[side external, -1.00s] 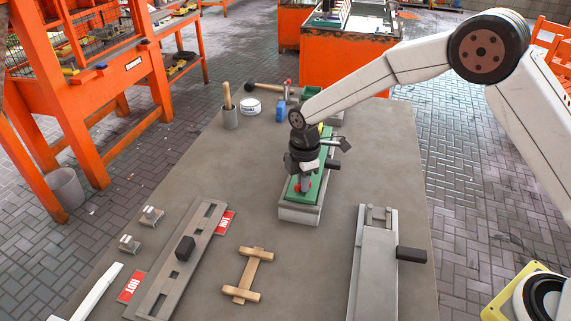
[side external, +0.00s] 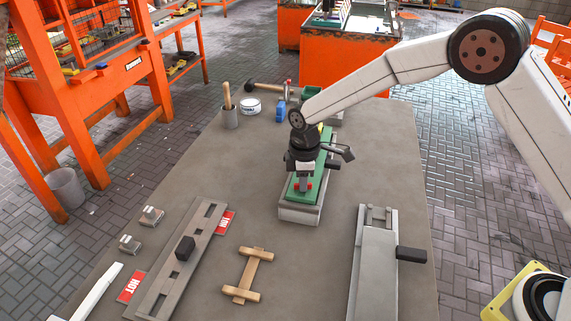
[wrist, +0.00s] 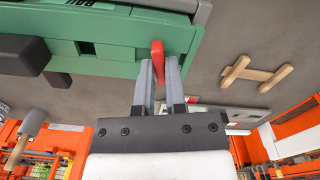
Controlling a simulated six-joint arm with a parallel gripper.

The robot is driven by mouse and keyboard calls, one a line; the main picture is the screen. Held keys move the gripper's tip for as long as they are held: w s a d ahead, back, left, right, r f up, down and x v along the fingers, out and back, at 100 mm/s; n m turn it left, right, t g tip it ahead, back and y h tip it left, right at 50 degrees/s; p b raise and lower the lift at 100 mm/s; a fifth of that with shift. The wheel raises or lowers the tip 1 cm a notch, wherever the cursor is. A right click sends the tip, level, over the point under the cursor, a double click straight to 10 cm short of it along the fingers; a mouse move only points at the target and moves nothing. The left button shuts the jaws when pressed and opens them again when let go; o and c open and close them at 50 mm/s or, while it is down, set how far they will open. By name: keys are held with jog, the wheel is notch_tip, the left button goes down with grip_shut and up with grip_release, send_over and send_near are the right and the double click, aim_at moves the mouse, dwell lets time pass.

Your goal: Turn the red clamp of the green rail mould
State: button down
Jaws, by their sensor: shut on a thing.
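The green rail mould (side external: 318,183) sits on a grey base near the middle of the table, and its green body fills the upper left of the wrist view (wrist: 120,32). The red clamp (wrist: 158,60) is at the mould's edge in the wrist view, a narrow red piece between my fingers. My gripper (wrist: 160,66) is shut on the red clamp.
A wooden handle piece (side external: 248,275) lies in front of the mould. A grey slotted plate (side external: 203,222) with red HOT labels is at left, and a long grey mould (side external: 372,260) at right. A cup (side external: 230,118) and white tub (side external: 250,106) stand behind. Bare table surrounds the mould.

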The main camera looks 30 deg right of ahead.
jog(key=shift+m, duration=1.8)
jog(key=c, duration=0.5)
grip_release()
jog(key=shift+c, duration=0.2)
jog(key=shift+r, duration=0.1)
jog(key=shift+r, duration=3.45)
